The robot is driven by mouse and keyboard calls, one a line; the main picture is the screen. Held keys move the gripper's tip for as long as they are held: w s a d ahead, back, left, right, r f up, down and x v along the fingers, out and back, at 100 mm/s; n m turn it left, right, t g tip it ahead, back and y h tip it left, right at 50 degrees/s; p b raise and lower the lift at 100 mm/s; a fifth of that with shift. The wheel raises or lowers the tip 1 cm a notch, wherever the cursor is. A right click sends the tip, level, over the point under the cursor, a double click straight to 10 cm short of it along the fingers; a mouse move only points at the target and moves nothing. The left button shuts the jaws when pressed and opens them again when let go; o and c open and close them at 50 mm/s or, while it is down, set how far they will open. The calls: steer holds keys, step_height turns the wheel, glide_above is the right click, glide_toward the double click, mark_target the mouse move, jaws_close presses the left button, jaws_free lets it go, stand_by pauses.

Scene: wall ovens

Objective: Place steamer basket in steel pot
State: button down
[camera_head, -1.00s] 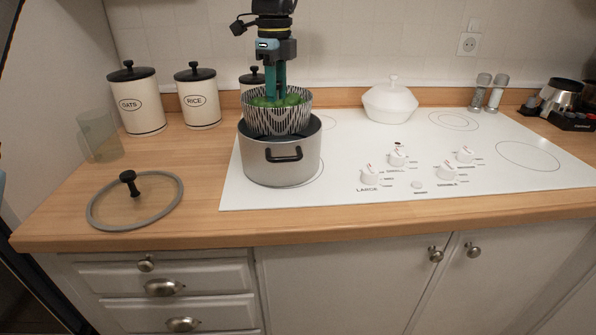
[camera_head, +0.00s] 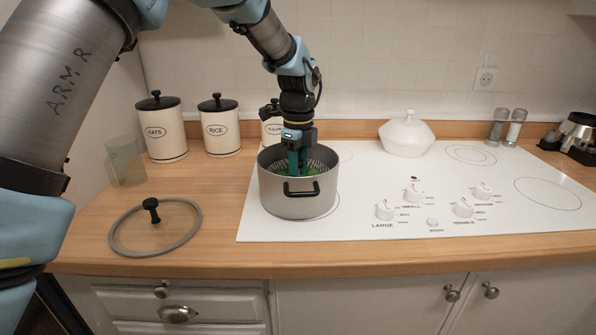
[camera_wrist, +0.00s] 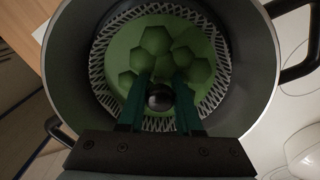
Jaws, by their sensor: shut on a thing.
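The steel pot (camera_head: 300,206) stands on the left front part of the white cooktop. The steamer basket (camera_head: 324,158), with a patterned white and dark wall, sits down inside the pot, mostly hidden by its rim. In the wrist view the basket's slotted rim (camera_wrist: 109,45) lies within the pot wall (camera_wrist: 254,60), with green pieces (camera_wrist: 158,45) in it. My gripper (camera_head: 298,168) reaches down into the pot. In the wrist view its fingers (camera_wrist: 160,105) are on either side of a dark round knob (camera_wrist: 160,96) at the basket's middle, shut on the basket.
A glass lid (camera_head: 155,226) lies on the wooden counter left of the pot. A clear glass (camera_head: 125,160) and labelled canisters (camera_head: 163,132) stand behind it. A white lidded dish (camera_head: 406,135) stands back right. The cooktop's right side is mostly clear.

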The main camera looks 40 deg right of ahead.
steer(key=c, duration=1)
jaws_free()
steer(key=shift+f, duration=0.15)
steer(key=shift+c, duration=0.2)
steer(key=o, duration=0.4)
steer(key=shift+o, duration=0.2)
